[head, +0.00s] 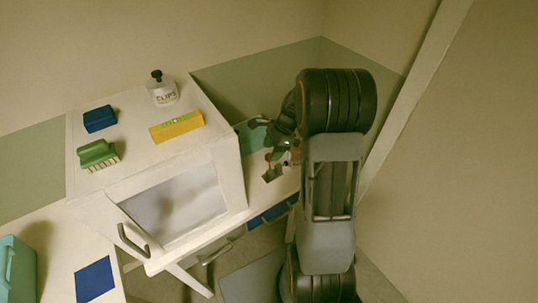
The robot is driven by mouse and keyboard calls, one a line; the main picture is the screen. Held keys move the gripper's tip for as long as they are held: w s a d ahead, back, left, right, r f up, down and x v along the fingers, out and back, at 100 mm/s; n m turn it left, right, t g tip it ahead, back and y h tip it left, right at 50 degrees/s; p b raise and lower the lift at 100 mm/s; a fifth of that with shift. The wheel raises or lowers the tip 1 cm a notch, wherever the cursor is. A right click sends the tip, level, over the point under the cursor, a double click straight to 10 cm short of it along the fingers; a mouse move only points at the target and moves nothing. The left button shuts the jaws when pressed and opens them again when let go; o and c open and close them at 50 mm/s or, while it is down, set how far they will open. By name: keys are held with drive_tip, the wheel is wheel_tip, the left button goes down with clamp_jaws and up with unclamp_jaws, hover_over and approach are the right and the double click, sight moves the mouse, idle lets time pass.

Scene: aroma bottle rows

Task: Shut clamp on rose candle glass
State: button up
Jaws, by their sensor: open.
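My gripper (268,131) is in the head view, right of the white box-shaped cabinet and partly behind my arm. Its dark jaws are open. Close below it, small reddish and pale items (294,152) stand on the white counter. One of them may be the rose candle glass, but they are too small and too covered by my arm to tell. I cannot tell whether anything is between the jaws.
The white cabinet (228,178) stands close left of my gripper. On its top are a yellow level (177,127), a white "CLIPS" jar (161,90), a green brush (97,154) and a blue block (100,119). Walls rise behind and at right.

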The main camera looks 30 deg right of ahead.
sight(269, 154)
drive_tip(key=shift+x, duration=1.65)
clamp_jaws()
